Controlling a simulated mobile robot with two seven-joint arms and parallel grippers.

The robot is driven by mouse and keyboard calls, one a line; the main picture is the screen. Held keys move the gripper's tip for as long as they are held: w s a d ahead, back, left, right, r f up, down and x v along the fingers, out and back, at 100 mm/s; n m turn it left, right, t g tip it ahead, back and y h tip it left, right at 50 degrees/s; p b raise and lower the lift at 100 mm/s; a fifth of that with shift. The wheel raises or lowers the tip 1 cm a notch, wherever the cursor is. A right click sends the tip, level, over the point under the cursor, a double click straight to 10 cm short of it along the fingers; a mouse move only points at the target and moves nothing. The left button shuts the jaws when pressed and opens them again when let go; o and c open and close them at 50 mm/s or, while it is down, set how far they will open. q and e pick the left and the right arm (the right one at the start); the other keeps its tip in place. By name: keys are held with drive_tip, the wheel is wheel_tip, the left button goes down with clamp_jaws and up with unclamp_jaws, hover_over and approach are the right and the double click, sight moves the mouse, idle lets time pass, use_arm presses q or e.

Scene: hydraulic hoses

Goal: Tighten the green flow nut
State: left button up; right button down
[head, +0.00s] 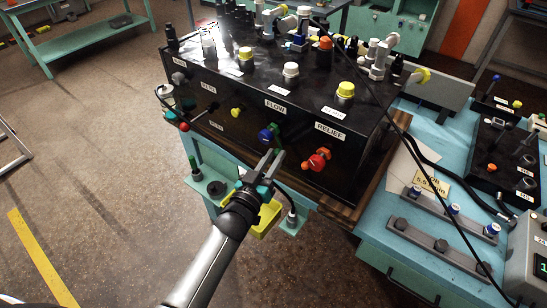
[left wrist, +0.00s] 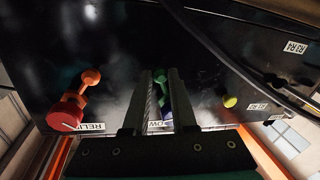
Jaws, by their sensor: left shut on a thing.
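The green flow nut (left wrist: 159,77) shows in the left wrist view between my finger tips, with its blue knob partly hidden between the fingers. In the head view the blue knob (head: 265,136) sits on the front face of the black manifold block (head: 345,130), below the FLOW label (head: 275,106). My left gripper (head: 269,160) reaches up to it from below and is shut on the green nut. In the left wrist view, the gripper (left wrist: 161,88) fingers lie on both sides of the nut. My right gripper is not in view.
The red relief knob (head: 317,160) with its orange-red nut is close to the right. A yellow knob (head: 238,111) is to the left. A yellow tray (head: 265,218) lies under my gripper. Black cable hangs across the block's right side. Open floor is at the left.

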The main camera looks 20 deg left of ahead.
use_arm(q)
clamp_jaws()
drive_tip(key=shift+f, duration=0.1)
drive_tip(key=shift+w+a+f+m+t+b, duration=0.2)
drive_tip(key=shift+a+m+b, duration=0.1)
drive_tip(key=shift+m+b, duration=0.3)
drive_tip(key=shift+w+a+f+m+t+b, duration=0.15)
drive_tip(key=shift+a+m+b, duration=0.25)
drive_tip(key=shift+m, duration=0.3)
drive_tip(key=a+m+b, duration=0.1)
drive_tip(key=m, duration=0.1)
drive_tip(key=shift+w+a+f+m+b, duration=0.1)
drive_tip(key=shift+m+b, duration=0.3)
drive_tip(key=shift+w+a+r+m+t+h+b, duration=0.2)
drive_tip(key=shift+a+m+h+b, duration=0.2)
drive_tip(key=shift+m, duration=0.75)
drive_tip(key=shift+w+a+r+m+t+h+b, duration=0.2)
drive_tip(key=shift+a+m+b, duration=0.35)
drive_tip(key=shift+m, duration=0.65)
drive_tip(key=shift+w+a+r+m+t+h+b, duration=0.15)
drive_tip(key=shift+a+m+h+b, duration=0.3)
drive_tip(key=shift+m, duration=0.7)
